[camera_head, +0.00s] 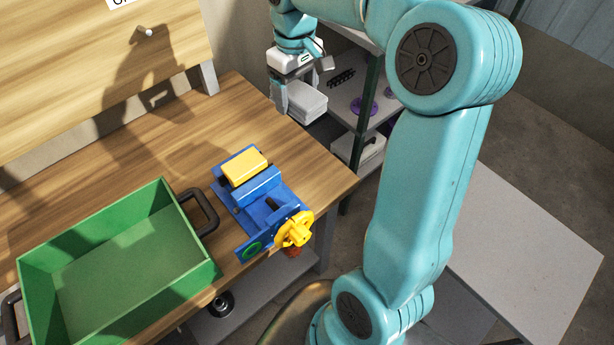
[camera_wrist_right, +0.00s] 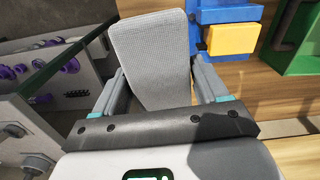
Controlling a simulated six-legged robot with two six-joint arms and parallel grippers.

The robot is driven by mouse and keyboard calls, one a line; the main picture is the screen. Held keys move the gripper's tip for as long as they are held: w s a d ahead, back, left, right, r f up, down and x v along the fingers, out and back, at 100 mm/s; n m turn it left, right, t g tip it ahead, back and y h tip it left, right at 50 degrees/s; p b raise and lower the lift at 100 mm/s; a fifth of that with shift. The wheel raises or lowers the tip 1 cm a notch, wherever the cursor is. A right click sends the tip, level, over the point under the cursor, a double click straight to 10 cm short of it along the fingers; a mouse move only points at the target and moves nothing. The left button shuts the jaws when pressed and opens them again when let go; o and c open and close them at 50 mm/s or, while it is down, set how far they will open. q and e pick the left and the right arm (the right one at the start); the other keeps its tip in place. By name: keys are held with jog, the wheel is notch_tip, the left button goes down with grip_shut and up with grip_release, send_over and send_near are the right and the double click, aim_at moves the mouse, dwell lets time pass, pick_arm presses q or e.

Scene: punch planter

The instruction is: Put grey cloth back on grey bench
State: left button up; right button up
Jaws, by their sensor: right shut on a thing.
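The grey cloth (camera_wrist_right: 155,55) is a flat, folded pad with a fine woven texture. My right gripper (camera_wrist_right: 160,88) is shut on it, with one finger on each side. In the head view my right gripper (camera_head: 300,82) and the pale cloth (camera_head: 304,103) are at the top centre, beyond the wooden table's right corner. The cloth appears to be held in front of the shelves. A grey bench (camera_head: 530,255) with a bare flat top stands at the lower right, partly hidden by my right arm. My left gripper is not in view.
The wooden table (camera_head: 315,160) holds a blue vise (camera_head: 258,190) with a yellow block and a green crate (camera_head: 195,280) with dark handles. A shelf (camera_head: 350,100) with purple items stands behind the gripper. The visible grey bench top is clear.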

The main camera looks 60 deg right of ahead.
jog(key=shift+s+d+f+m+b, duration=0.4)
jog(key=shift+s+d+f+b, duration=0.25)
jog(key=shift+d+f, duration=0.25)
send_over(308, 165)
notch_tip(308, 165, down, 15)
jog(key=shift+s, duration=0.1)
notch_tip(308, 165, down, 5)
jog(key=shift+f, duration=0.1)
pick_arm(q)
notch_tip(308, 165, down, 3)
pick_arm(e)
jog(key=o, duration=0.9)
jog(key=shift+f, duration=0.1)
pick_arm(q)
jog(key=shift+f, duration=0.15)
pick_arm(e)
jog(key=shift+o, duration=0.2)
